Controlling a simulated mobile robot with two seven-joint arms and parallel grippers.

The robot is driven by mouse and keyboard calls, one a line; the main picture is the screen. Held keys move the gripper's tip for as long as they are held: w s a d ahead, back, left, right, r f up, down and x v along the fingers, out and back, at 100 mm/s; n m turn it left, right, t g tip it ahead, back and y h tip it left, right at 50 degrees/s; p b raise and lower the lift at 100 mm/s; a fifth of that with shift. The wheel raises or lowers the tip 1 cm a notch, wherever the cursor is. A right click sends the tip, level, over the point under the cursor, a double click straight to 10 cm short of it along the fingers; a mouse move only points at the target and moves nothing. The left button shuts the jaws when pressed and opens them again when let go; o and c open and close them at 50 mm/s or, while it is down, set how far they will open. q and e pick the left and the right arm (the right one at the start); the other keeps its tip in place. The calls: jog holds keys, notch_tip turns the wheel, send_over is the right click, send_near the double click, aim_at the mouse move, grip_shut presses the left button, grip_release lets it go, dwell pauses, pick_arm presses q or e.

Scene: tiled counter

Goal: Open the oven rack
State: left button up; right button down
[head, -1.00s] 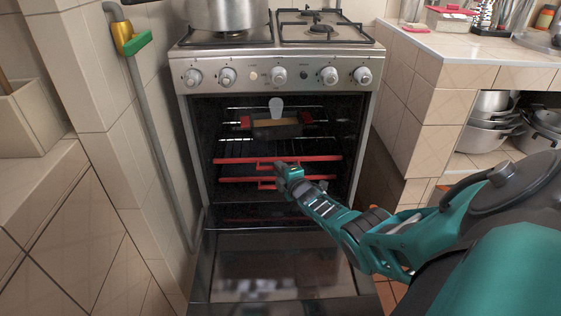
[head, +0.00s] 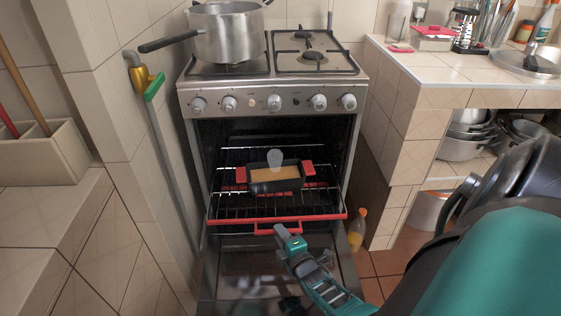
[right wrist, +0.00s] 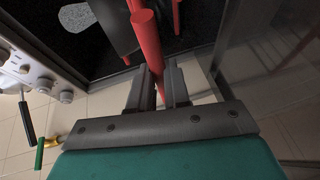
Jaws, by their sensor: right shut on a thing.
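The oven rack (head: 232,212) is a wire grid with a red front bar (head: 320,217) and a small red handle. It sticks out from the oven cavity over the lowered oven door (head: 228,285). A dark loaf pan (head: 275,187) with red grips and tan contents sits on it. My right gripper (head: 283,234) is at the handle, below the front bar. In the right wrist view my right gripper (right wrist: 158,85) has its fingers either side of a red bar (right wrist: 147,40), shut on it. My left gripper is not in view.
The stove top (head: 270,60) above holds a metal pot (head: 228,38) with a long handle. A tiled counter (head: 420,75) stands at the right, with pots on a shelf below. A yellow bottle (head: 357,230) stands right of the door. A tiled wall is close at the left.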

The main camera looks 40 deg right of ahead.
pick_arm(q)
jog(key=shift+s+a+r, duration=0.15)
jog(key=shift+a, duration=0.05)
pick_arm(e)
jog(key=shift+s+a, duration=0.45)
jog(key=shift+s, duration=0.05)
jog(key=c, duration=1.1)
grip_release()
pick_arm(q)
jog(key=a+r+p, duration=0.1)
jog(key=p, duration=0.1)
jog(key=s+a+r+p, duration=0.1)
jog(key=p, duration=0.2)
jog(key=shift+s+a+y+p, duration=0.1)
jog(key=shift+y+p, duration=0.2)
pick_arm(e)
jog(key=v, duration=1.3)
jog(key=shift+w+r, duration=0.1)
jog(key=shift+w, duration=0.05)
